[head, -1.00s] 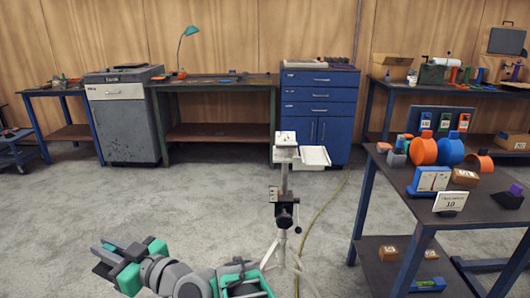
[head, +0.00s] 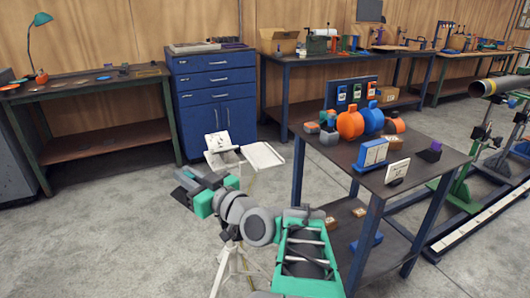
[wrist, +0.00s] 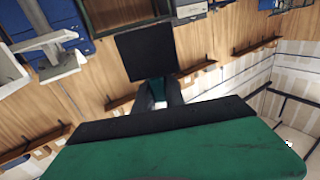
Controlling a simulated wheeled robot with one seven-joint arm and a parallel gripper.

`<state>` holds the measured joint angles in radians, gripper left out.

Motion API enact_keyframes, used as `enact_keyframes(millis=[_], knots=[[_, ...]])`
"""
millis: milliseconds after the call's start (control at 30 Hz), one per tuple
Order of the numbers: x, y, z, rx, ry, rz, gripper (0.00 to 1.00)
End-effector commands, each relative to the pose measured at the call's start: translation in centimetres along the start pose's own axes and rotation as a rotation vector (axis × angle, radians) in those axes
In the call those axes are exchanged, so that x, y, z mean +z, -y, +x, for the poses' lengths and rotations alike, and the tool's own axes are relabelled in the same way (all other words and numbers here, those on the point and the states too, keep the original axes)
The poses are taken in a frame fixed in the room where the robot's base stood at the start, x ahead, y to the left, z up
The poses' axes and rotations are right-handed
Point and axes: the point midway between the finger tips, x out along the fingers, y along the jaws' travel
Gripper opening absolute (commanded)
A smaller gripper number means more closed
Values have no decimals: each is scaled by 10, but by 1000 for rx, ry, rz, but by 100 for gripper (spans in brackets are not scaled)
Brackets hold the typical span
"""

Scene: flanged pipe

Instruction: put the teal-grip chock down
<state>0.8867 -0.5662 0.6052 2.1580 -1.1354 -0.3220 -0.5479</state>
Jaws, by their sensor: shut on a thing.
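The teal-grip chock is a dark, flat-faced block (wrist: 145,52) with a teal grip (wrist: 157,88) in the wrist view. My gripper (wrist: 158,102) is shut on that grip, and the fingers hide part of it. In the head view my gripper (head: 197,199) is out over the floor, in front of a white-topped tripod stand. The chock shows there only as a small dark shape at the arm's end, partly hidden. I see no surface touching it.
A dark-topped table (head: 345,160) on the right holds orange and blue rings, a blue holder (head: 371,154), a white card (head: 397,171) and a dark purple wedge (head: 430,152). The tripod stand has a white tray (head: 262,156). A blue drawer cabinet (head: 212,98) stands behind. Grey floor lies open between.

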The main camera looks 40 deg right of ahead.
Motion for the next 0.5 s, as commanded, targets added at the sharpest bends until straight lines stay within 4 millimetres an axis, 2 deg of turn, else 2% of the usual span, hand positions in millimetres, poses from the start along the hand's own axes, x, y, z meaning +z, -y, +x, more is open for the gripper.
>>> enact_keyframes(millis=[33,100,167,200,300,400,500], knots=[[-22,-32,-8,51,-6,-4,0],[-46,-73,-24,112,-10,-5,0],[-67,-108,-40,168,-10,-6,0],[-81,-130,-54,204,-10,-8,0],[-113,-181,-92,293,-5,-14,0],[-137,-217,-127,364,4,-15,0],[-152,-238,-153,411,12,-17,0]])
